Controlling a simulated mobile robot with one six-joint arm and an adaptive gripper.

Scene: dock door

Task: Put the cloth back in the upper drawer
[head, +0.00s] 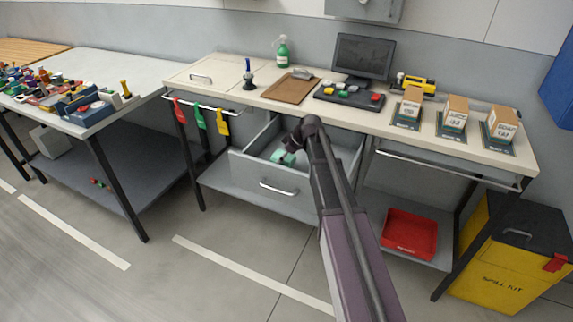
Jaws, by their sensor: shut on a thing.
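A grey drawer (258,172) under the workbench is pulled open, with a silver handle on its front. A mint-green cloth (281,156) shows inside the drawer, partly hidden by my gripper. My gripper (287,149) reaches down into the open drawer from the right and is shut on the cloth. Its fingertips are small and dark here. I cannot tell whether the cloth touches the drawer floor.
The workbench (225,97) holds a brown board (290,88), a monitor (364,56), a green spray bottle (282,51) and several boxes. Coloured tags (200,117) hang from the left rail. A red tray (409,234) sits on the lower shelf. A yellow spill kit (505,258) stands right.

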